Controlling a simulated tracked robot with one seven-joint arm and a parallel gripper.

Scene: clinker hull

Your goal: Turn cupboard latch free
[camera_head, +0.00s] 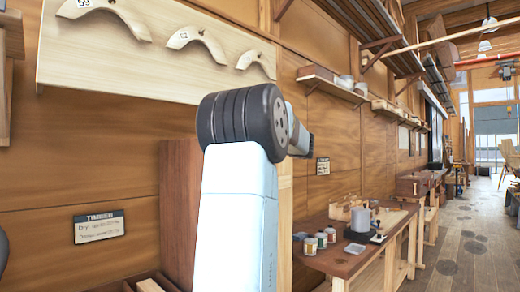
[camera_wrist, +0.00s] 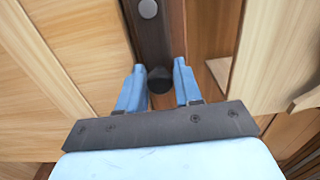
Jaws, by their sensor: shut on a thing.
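In the wrist view, the two blue fingers of my gripper (camera_wrist: 159,78) stand on either side of the dark end of the cupboard latch (camera_wrist: 153,45). The latch looks like a dark upright bar with a round grey pin near the top of the picture. My gripper is shut on its lower end, though small gaps seem to show beside the fingers. In the head view, my arm hides the gripper and latch.
In the head view, a workbench (camera_head: 345,262) with jars and a grey mug (camera_head: 361,219) stands to the right. A shelf (camera_head: 335,88) and a board with curved wooden pieces (camera_head: 197,42) are on the wall above. The floor (camera_head: 465,250) at the far right is largely clear.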

